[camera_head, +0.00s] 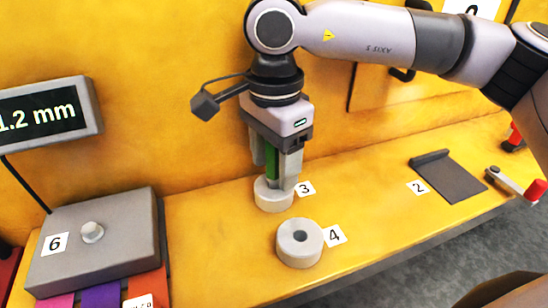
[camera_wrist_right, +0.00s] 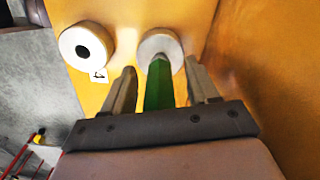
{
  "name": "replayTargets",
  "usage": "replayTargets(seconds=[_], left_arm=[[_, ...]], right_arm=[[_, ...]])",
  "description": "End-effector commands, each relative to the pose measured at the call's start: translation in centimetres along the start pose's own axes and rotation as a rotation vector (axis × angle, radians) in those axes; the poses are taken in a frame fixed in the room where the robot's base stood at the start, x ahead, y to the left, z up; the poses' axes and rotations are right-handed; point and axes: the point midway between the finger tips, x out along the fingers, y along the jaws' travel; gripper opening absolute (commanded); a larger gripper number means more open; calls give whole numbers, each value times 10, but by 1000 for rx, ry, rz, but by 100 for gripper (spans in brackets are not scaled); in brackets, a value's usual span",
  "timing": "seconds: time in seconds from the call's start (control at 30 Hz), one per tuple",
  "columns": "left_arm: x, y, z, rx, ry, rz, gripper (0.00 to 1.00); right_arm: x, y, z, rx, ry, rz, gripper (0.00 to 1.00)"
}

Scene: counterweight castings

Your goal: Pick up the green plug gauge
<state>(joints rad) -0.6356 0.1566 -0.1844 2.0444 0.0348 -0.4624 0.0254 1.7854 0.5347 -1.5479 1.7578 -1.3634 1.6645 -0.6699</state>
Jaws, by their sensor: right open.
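The green plug gauge (camera_head: 271,160) stands upright at the light grey ring labelled 3 (camera_head: 273,197) on the yellow bench. In the right wrist view the gauge (camera_wrist_right: 158,85) lies between the two fingers, with a gap showing on each side. My right gripper (camera_head: 279,172) points down around the gauge and is open. In the wrist view its fingertips (camera_wrist_right: 160,82) are on either side of the gauge, near the ring (camera_wrist_right: 160,42). The fingers partly hide the gauge in the head view. My left gripper does not show.
A second grey ring labelled 4 (camera_head: 300,244) stands close in front. A grey box labelled 6 (camera_head: 95,242) with a knob and a display reading "1.2 mm" (camera_head: 45,112) are at left. A dark plate labelled 2 (camera_head: 448,177) lies at right. The yellow wall is close behind.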

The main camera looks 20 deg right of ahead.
Motion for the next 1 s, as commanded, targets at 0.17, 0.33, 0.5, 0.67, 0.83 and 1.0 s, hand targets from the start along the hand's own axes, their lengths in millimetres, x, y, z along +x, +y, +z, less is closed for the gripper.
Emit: replayTargets(seconds=[0.17, 0.33, 0.5, 0.67, 0.83, 1.0], left_arm=[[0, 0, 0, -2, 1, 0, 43], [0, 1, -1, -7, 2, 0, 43], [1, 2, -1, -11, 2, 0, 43], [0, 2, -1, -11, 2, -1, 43], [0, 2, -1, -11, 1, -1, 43], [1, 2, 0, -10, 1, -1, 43]], right_arm=[[0, 0, 0, 0, 0, 0, 43], [0, 0, 0, 0, 1, 0, 0], [-1, 0, 0, 0, 1, -1, 0], [-4, 0, 0, 0, 1, -1, 0], [-18, -1, 0, 0, 1, -4, 0], [-36, 7, 2, -4, 1, -1, 0]])
